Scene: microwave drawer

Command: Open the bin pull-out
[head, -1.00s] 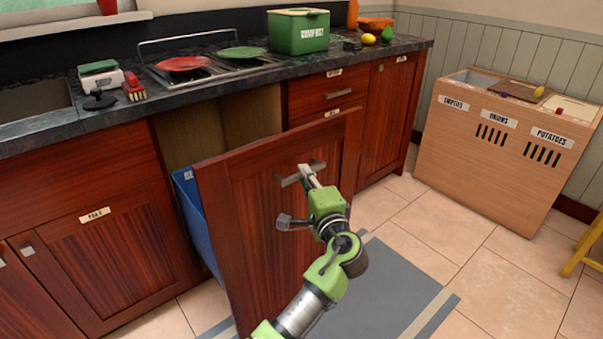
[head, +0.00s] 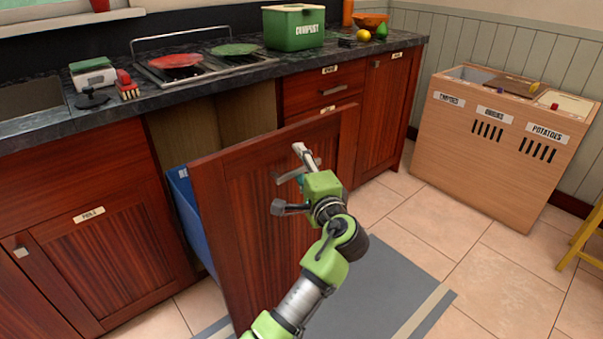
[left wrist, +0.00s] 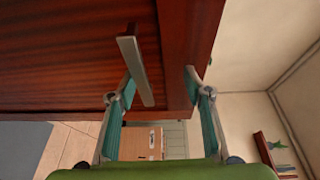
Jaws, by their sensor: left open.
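The bin pull-out (head: 240,220) stands well out from the cabinet, its tall reddish wood front facing me. Part of a blue bin (head: 183,205) shows behind that front. Its grey bar handle (head: 290,176) is near the top of the front; it also shows in the left wrist view (left wrist: 136,70). My left gripper (head: 289,181) is open in front of the handle, fingers spread to either side of it. In the left wrist view, the handle appears close to the left finger of the left gripper (left wrist: 160,78); I cannot tell whether they touch. My right gripper is out of view.
A dark counter (head: 225,75) with a green compost box (head: 294,30) runs above the cabinets. A wooden vegetable bin unit (head: 490,150) stands at right, and a yellow stool (head: 582,235) at the right edge. Tiled floor with a grey mat (head: 385,285) is clear.

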